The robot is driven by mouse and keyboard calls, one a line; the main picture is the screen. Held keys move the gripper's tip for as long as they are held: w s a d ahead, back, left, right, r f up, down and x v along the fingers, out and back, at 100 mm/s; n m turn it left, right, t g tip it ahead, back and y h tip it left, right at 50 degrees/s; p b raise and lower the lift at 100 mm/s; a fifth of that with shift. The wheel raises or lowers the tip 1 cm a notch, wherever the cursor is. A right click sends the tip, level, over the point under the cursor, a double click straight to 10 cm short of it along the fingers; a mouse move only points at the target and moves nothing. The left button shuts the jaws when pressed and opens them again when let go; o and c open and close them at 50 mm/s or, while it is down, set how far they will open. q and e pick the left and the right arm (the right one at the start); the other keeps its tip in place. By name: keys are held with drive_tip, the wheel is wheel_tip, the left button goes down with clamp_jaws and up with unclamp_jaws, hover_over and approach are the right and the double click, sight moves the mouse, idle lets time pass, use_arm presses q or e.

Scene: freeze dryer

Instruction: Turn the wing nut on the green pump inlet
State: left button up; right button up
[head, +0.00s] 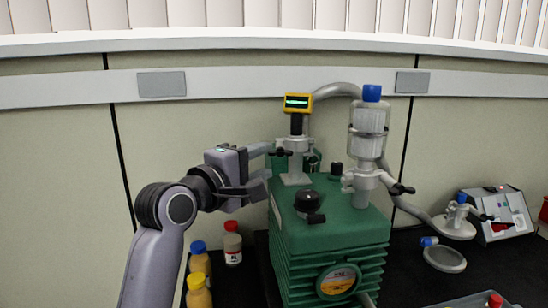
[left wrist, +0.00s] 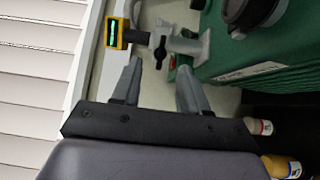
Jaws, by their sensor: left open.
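The green pump (head: 345,222) stands on the dark bench and also shows at the upper right of the left wrist view (left wrist: 245,55). Its grey inlet fitting (head: 296,168) carries a yellow gauge with a lit display (head: 297,103). A black wing nut (head: 281,152) sits on the clamp at the left of this fitting. In the left wrist view the wing nut (left wrist: 160,52) lies just beyond and between the fingertips. My left gripper (head: 264,164) is open and empty, left of the inlet; its fingers (left wrist: 159,72) appear apart from the nut. My right gripper is out of view.
Bottles with coloured caps (head: 232,243) stand left of the pump, below my left arm. A hose and a grey box (head: 497,213) are at right. The wall is close behind.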

sight(277, 155)
use_arm(q)
drive_tip(key=shift+p+x, duration=0.75)
drive_tip(key=shift+x, duration=2.8)
clamp_jaws()
